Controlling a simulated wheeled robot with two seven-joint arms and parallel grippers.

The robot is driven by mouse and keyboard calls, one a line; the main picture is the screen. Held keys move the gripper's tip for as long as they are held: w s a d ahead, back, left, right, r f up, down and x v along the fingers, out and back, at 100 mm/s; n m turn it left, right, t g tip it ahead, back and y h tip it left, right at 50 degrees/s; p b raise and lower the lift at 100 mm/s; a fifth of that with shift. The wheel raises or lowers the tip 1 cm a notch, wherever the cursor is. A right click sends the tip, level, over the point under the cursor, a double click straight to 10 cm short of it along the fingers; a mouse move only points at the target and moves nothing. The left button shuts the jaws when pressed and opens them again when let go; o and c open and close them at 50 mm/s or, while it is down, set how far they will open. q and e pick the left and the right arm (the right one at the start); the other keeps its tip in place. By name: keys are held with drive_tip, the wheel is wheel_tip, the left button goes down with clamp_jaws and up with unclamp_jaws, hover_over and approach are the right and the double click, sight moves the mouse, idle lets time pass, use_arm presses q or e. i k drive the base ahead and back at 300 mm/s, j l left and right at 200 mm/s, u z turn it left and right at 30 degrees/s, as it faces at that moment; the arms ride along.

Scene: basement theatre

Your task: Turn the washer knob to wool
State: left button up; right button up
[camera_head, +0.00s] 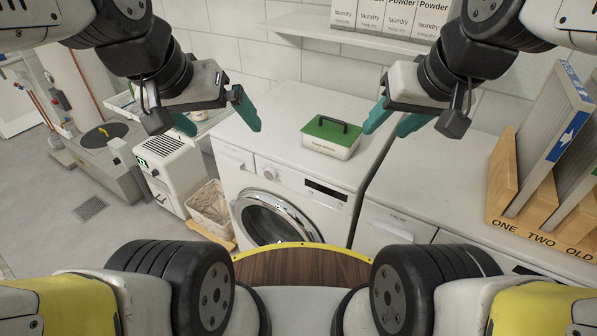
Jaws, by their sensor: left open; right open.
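The white washer (235,185) stands in the middle, with a round glass door (272,222) low on its front. A small round knob (269,173) sits on the upper front panel, left of a dark display strip (325,190). The marks around the knob are too small to read. My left gripper (216,118) is open and empty, up and left of the knob in the picture. My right gripper (394,121) is open and empty, up and right of the knob. Neither gripper touches the washer.
A white box with a green lid (330,138) stands on the washer's top. A second white appliance (395,225) adjoins on the right, with a wooden rack (505,175) holding boards. A basket (210,208) stands left of the washer. Laundry powder boxes (385,18) line a shelf above.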

sight(270, 173)
drive_tip(key=k+j, duration=0.15)
drive_tip(key=j, duration=0.2)
drive_tip(key=k+j, duration=0.1)
drive_tip(key=j, duration=0.25)
drive_tip(key=k+j+u, duration=0.1)
drive_tip(key=j, duration=0.3)
drive_tip(key=k+j, duration=0.15)
drive_tip(key=j, duration=0.2)
